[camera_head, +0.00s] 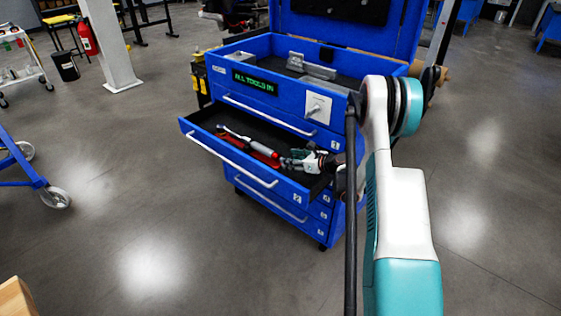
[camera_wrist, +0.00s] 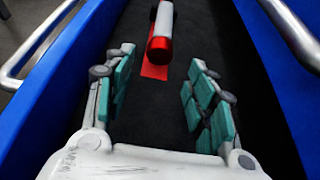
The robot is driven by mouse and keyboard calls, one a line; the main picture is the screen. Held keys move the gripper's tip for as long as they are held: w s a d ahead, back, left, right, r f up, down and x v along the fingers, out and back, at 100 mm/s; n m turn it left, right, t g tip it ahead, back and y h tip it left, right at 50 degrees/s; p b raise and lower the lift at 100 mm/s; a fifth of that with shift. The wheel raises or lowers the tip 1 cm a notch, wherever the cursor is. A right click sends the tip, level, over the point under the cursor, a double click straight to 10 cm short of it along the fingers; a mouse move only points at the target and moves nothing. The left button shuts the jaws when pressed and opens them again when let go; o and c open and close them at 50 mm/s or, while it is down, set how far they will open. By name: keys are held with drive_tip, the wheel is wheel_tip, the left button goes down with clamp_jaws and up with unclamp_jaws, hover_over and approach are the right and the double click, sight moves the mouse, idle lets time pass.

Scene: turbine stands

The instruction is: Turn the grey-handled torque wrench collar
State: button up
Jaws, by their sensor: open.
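A torque wrench (camera_head: 240,138) lies in the open blue drawer (camera_head: 232,165). It has a pale grey section, a dark far end and a red near end. In the wrist view the wrench (camera_wrist: 162,32) shows its grey section and rounded red end at the top centre, over a flat red patch. My gripper (camera_head: 290,161) is inside the drawer at its right part, near the red end. In the wrist view my gripper (camera_wrist: 161,62) is open, its teal-padded fingers spread with nothing between their pads. The red end lies between and slightly beyond the fingertips. I cannot tell which part is the collar.
The drawer walls (camera_wrist: 40,75) rise close on both sides of my gripper, with metal handles outside. The blue tool cabinet (camera_head: 325,215) has a sign reading "ALL TOOLS IN" (camera_head: 255,82). Grey floor (camera_head: 150,260) lies free in front.

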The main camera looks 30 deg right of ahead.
sight(279, 157)
drive_tip(key=b+x, duration=0.1)
drive_tip(key=x, duration=0.5)
drive_tip(key=shift+w+a+f+b, duration=0.1)
drive_tip(key=shift+w+a+b, duration=0.15)
drive_tip(key=shift+b, duration=0.1)
drive_tip(key=c, duration=1.1)
